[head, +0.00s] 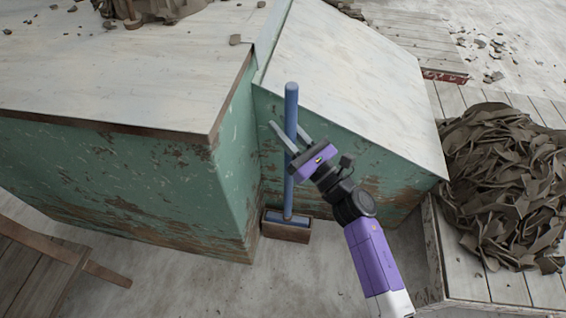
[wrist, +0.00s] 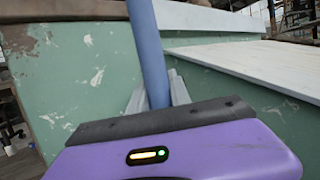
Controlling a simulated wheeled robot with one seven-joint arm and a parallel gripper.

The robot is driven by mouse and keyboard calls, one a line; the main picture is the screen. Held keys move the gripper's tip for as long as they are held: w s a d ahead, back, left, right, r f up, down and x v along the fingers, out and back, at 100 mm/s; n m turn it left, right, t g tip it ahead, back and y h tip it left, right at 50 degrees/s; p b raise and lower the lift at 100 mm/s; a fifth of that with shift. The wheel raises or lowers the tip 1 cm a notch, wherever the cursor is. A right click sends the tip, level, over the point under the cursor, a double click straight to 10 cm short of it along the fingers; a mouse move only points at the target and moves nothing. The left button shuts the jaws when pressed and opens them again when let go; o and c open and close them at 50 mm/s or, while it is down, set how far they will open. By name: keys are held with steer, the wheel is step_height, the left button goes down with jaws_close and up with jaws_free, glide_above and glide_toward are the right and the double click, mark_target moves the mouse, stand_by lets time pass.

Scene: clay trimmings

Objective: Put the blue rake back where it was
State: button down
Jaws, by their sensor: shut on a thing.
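The blue rake (head: 291,107) stands upright in the corner between two green cabinets, its handle rising above the lower cabinet's top edge. Its foot is in a small brown wooden box (head: 287,231) on the floor, where a blue part shows inside. My gripper (head: 283,138) is at the upper part of the handle, with its fingers on either side and shut on it. In the wrist view the rake handle (wrist: 150,50) runs up between the fingers, tilted slightly in the picture. The lower handle is hidden there by the purple gripper body.
The left cabinet (head: 120,165) and right cabinet (head: 355,70) have worn white tops and close in the corner. A pile of clay trimmings (head: 508,180) lies on a pale plank platform at right. A wooden stool (head: 35,260) is at lower left. Floor in front is clear.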

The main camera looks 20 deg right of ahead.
step_height(320, 180, down, 9)
steer(key=b, duration=0.3)
steer(key=shift+f, duration=0.15)
steer(key=shift+f+b, duration=0.15)
steer(key=shift+b, duration=0.3)
steer(key=c, duration=1.2)
jaws_free()
steer(key=p+v, duration=0.1)
steer(key=v, duration=1.1)
steer(key=shift+p, duration=0.35)
